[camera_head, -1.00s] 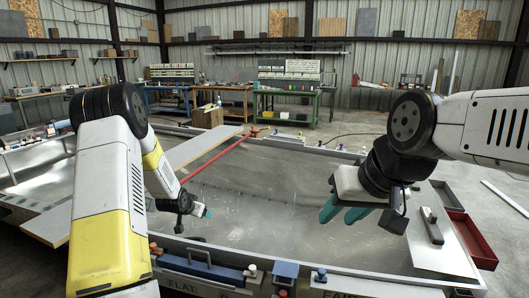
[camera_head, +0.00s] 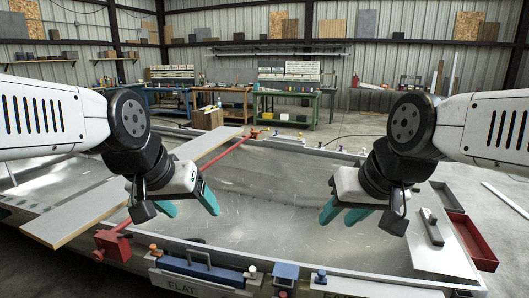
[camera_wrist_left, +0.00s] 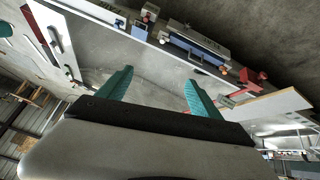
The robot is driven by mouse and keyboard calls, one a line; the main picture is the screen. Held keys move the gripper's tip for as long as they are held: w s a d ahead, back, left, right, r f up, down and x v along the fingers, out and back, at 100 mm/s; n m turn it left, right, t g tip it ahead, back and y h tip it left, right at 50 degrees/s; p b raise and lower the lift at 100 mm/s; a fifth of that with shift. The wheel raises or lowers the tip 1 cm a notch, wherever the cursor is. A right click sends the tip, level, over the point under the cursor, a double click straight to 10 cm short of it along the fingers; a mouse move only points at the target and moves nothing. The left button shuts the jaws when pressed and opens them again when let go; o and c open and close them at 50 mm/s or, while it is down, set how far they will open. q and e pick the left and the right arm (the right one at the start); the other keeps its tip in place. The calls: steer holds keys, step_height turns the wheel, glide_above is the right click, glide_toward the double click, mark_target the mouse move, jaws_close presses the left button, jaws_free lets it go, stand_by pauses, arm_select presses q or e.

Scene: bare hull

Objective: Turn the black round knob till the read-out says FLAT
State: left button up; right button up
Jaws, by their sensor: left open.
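The word FLAT (camera_head: 182,288) shows at the near bottom edge, below a blue-and-grey device (camera_head: 205,270) with a handle. I cannot surely pick out the black round knob in either view. My left gripper (camera_head: 190,208) is open and empty, held above the near left part of the metal sheet. In the left wrist view its teal fingers (camera_wrist_left: 160,75) are apart with nothing between them. The device shows beyond them there (camera_wrist_left: 195,47). My right gripper (camera_head: 338,216) has its teal fingers apart and empty, above the sheet to the right.
A red clamp (camera_head: 112,245) stands at the near left edge. A pale board (camera_head: 72,217) lies to the left. Small blue (camera_head: 320,276) and orange (camera_head: 155,250) fittings line the near rim. A red tray (camera_head: 474,241) is at right. The sheet's middle (camera_head: 265,190) is clear.

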arm_select(q)
steer(key=shift+s+d+f, duration=0.1)
steer(key=shift+s+d, duration=0.05)
steer(key=shift+s, duration=0.55)
steer(key=shift+s+d, duration=0.15)
steer(key=shift+s, duration=0.55)
